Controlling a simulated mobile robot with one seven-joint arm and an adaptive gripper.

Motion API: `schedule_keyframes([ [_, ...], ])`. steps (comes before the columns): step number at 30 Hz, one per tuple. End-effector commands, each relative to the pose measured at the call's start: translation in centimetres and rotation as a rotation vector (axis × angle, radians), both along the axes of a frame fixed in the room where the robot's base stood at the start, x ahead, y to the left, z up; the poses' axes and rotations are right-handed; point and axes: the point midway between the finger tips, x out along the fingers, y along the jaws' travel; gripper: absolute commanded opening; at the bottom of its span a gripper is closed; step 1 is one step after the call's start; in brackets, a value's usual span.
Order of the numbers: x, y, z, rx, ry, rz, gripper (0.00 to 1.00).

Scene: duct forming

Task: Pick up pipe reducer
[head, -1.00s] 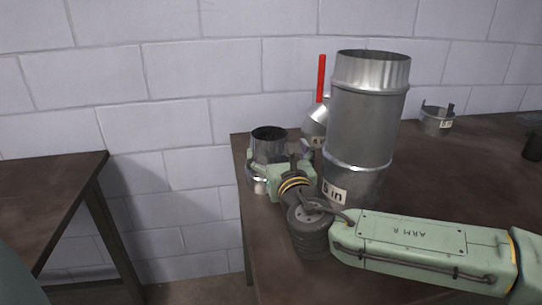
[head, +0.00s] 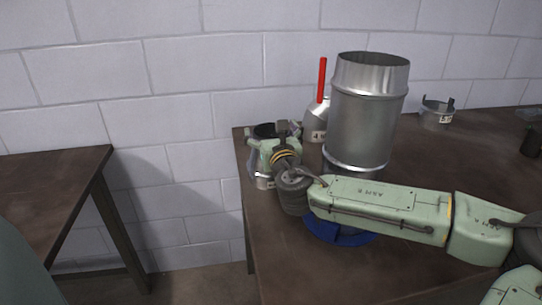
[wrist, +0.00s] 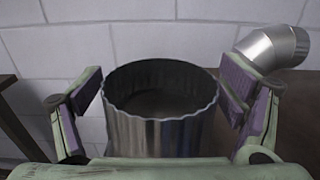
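A short round metal pipe piece with a crimped rim, which looks like the pipe reducer (wrist: 158,125), stands at the table's left end. In the head view the reducer (head: 264,182) is largely hidden behind my gripper (head: 272,140). In the wrist view my gripper (wrist: 164,92) is open, with one purple-padded finger on each side of the reducer's upper part. The left finger appears close to its wall; the right finger overlaps its edge in the picture, so contact is unclear. The reducer's lower part is hidden by my gripper body.
A tall metal duct (head: 362,120) stands just right of my gripper, with a blue piece (head: 338,233) at its foot. A metal elbow (head: 315,122) and a red upright bar (head: 322,80) are behind. A small metal collar (head: 437,113) stands at the back right. The brown table (head: 290,275) is clear in front.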

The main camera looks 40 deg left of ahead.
Motion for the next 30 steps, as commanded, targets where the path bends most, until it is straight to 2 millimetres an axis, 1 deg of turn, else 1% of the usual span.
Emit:
schedule_keyframes([
  [1,0.00,-0.01,0.00,0.000,0.000,0.000,0.83],
  [2,-0.01,-0.01,0.01,0.000,0.000,0.000,0.81],
  [30,-0.03,-0.02,0.02,0.000,0.000,0.000,0.19],
])
